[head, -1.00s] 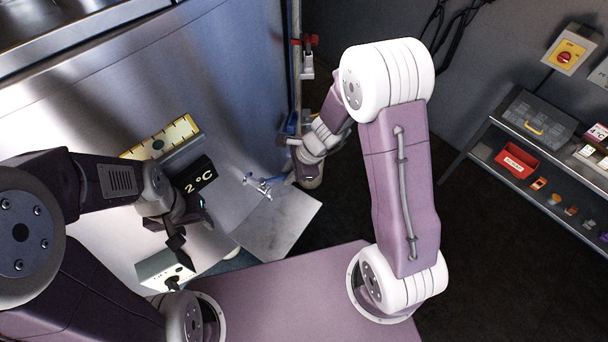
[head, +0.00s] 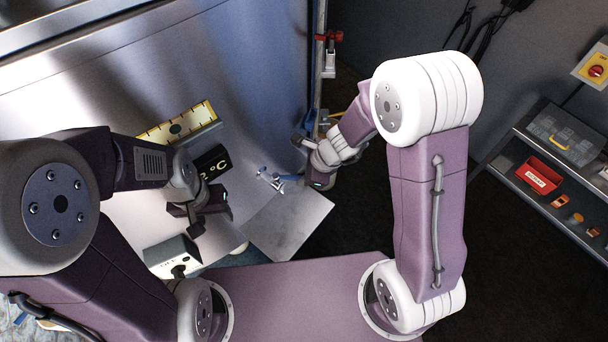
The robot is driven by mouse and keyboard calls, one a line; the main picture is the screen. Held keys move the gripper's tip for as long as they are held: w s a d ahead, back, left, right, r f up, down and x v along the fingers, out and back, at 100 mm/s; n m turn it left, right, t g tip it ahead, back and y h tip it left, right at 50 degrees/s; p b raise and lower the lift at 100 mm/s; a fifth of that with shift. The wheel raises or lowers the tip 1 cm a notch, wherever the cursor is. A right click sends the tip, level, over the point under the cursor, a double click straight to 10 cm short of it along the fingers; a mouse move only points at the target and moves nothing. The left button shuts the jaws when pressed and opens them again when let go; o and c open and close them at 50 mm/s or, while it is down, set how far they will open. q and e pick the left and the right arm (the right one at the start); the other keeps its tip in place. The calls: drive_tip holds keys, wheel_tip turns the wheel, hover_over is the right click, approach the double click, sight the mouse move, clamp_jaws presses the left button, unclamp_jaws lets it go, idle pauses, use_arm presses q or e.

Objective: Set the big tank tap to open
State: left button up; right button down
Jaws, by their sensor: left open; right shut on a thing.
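The tank tap (head: 270,178), a small metal fitting with a blue lever, sticks out of the lower part of the steel tank wall. My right gripper (head: 308,166) is just right of it, and the blue lever runs up to its jaws. The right gripper is shut and appears to hold the lever's end; its fingers hide the exact contact. My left gripper (head: 200,212) is open, left of the tap and below the black display, apart from the tap.
The steel tank (head: 230,70) fills the upper left. A black 2 °C display (head: 213,160) and a yellow-edged gauge panel (head: 178,126) are on it. A pipe with a red-handled valve (head: 328,37) stands right of it. A shelf with a red bin (head: 538,175) is at right.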

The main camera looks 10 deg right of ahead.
drive_tip(key=c, duration=1.3)
unclamp_jaws()
drive_tip(key=shift+w+r, duration=0.1)
drive_tip(key=shift+c, duration=0.2)
drive_tip(key=shift+o, duration=0.2)
drive_tip(key=p+v, duration=0.4)
drive_tip(key=v, duration=0.5)
